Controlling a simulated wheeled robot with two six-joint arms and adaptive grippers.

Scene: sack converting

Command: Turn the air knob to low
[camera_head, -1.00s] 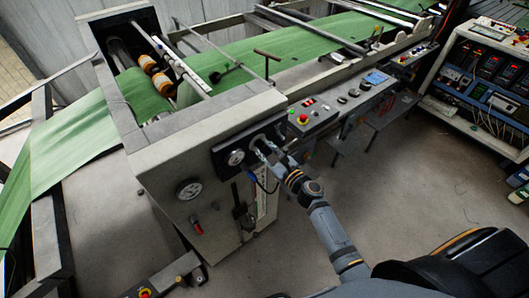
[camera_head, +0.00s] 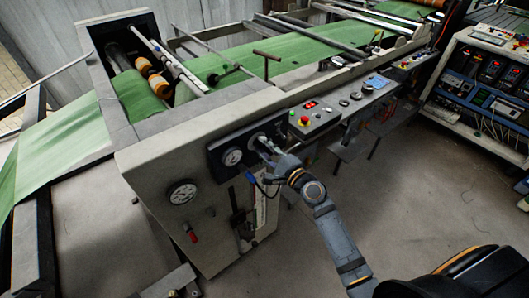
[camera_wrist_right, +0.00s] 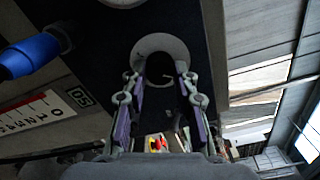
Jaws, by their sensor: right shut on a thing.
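The air knob (camera_wrist_right: 160,70) is a dark round knob in front of a pale round plate on a black panel, seen in the right wrist view. It has a light mark on its face. My right gripper (camera_wrist_right: 162,82) has one finger on each side of the knob and is shut on it. In the head view my right gripper (camera_head: 266,145) is at the right end of the black panel (camera_head: 221,158) and hides most of the knob. The pressure gauge (camera_head: 233,157) sits just left of it. My left gripper is not in view.
A control panel with a red button (camera_head: 304,121) stands to the right. A blue fitting (camera_wrist_right: 30,56) is close to the gripper's left. Open floor (camera_head: 400,205) lies right.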

